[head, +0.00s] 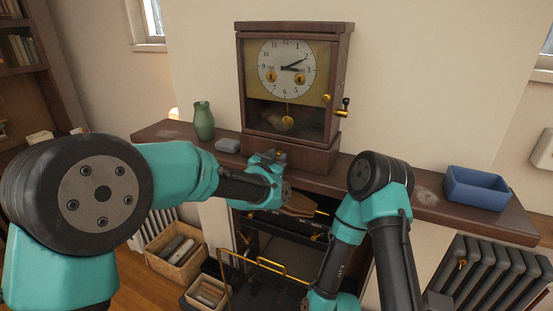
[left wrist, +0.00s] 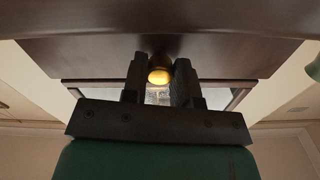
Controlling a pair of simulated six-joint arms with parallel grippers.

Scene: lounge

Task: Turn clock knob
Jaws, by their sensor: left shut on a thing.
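The dark wooden clock (head: 344,60) stands upright on the mantel shelf (head: 400,195), with a white dial (head: 287,60) and a pendulum behind its lower glass. My left gripper (head: 282,154) is at the clock's lower front, just above the shelf edge. In the left wrist view, its two dark fingers (left wrist: 158,80) are shut on a round gold knob (left wrist: 159,76). The fingers hide this knob in the head view. A gold crank-like fitting (head: 343,113) is on the clock's right side, apart from the gripper. My right gripper is out of frame.
A green vase (head: 203,121) and a small grey item (head: 228,145) stand left of the clock. A blue box (head: 476,188) stands at the shelf's right. Below are the fireplace, baskets (head: 177,250) and a radiator (head: 480,275).

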